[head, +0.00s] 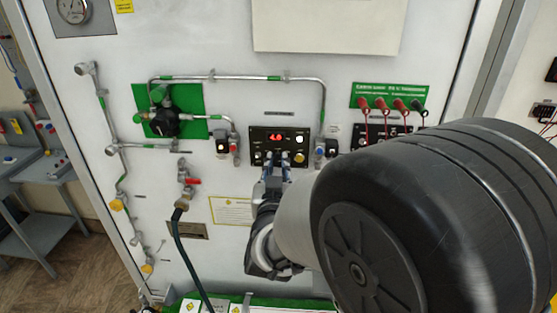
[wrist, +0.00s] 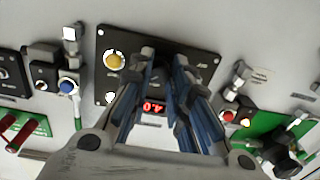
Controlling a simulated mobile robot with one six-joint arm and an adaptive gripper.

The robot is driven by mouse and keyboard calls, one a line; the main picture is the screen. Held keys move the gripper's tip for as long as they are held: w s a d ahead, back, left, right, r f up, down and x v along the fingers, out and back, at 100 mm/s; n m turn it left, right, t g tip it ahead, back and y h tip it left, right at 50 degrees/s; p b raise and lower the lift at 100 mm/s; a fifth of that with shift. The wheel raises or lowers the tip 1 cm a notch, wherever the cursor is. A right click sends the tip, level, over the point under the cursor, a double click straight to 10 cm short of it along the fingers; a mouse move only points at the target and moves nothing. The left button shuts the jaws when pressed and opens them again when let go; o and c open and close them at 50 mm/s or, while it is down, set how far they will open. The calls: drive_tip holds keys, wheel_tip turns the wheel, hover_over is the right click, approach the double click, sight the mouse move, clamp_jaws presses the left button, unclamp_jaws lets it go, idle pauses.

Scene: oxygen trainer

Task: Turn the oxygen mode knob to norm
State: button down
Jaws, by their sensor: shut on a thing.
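The black control panel (head: 262,134) is on the white trainer front and carries a lit red display (head: 277,137). My gripper (head: 277,158) is at the lower middle of this panel, just below the display. In the wrist view, where the panel appears upside down, my gripper (wrist: 168,56) has its blue-padded fingers closed on a dark knob (wrist: 161,70) of the panel. The knob is mostly hidden by the fingers, so its pointer direction cannot be told. The panel's lettering is too small to read.
A yellow knob (wrist: 114,61) sits on the panel beside the fingers. A blue-buttoned fitting (wrist: 68,86) and a red-buttoned fitting (wrist: 229,115) flank the panel. Red cables (head: 384,118) hang at the right. A red-handled valve (head: 189,181) and hose are to the left.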

drive_tip(key=shift+n, duration=0.4)
drive_tip(key=n+p, duration=0.2)
drive_tip(key=n, duration=0.2)
drive_tip(key=shift+r+n, duration=0.15)
drive_tip(key=shift+n, duration=0.15)
drive_tip(key=n+p, duration=0.2)
drive_tip(key=n, duration=0.3)
drive_tip(key=n+p, duration=0.3)
drive_tip(key=n, duration=0.2)
drive_tip(key=shift+r+n+h, duration=0.1)
drive_tip(key=shift+n+h, duration=0.2)
drive_tip(key=n+p, duration=0.3)
drive_tip(key=n, duration=0.2)
drive_tip(key=shift+n, duration=0.4)
drive_tip(key=c, duration=1.5)
unclamp_jaws()
drive_tip(key=shift+o, duration=0.2)
